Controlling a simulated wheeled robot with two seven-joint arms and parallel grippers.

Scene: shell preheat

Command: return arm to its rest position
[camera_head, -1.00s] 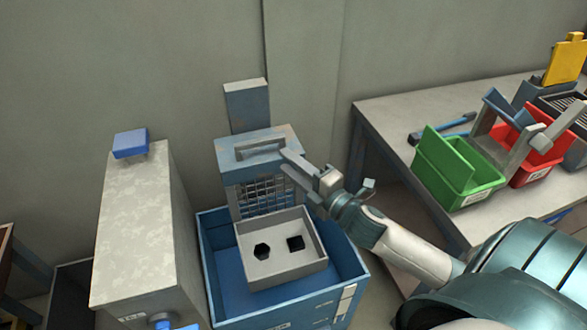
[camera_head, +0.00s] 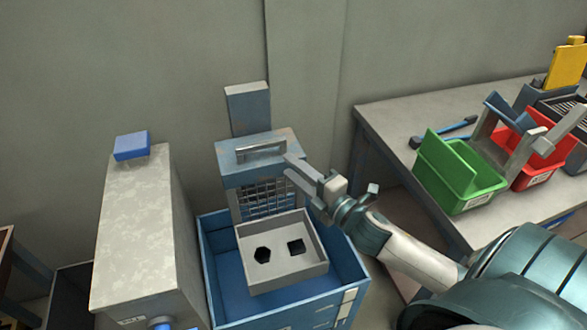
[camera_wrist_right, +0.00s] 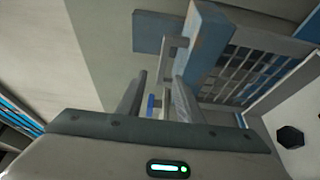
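My right gripper (camera_head: 302,172) comes in from the right in the head view, just right of the blue cage-like unit (camera_head: 232,170) with a grey handle (camera_head: 262,150). Its two fingers (camera_wrist_right: 160,95) show apart with nothing between them in the right wrist view, so it is open and empty. The fingertips are close to the handle's right end in the head view; whether they touch it I cannot tell. My left gripper is in neither view.
A grey tray (camera_head: 318,262) with two dark shapes sits in a blue bin (camera_head: 357,268). A pale cabinet (camera_head: 140,230) with a blue block (camera_head: 132,146) stands left. Green (camera_head: 470,198) and red (camera_head: 545,165) bins stand on the right table (camera_head: 390,120).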

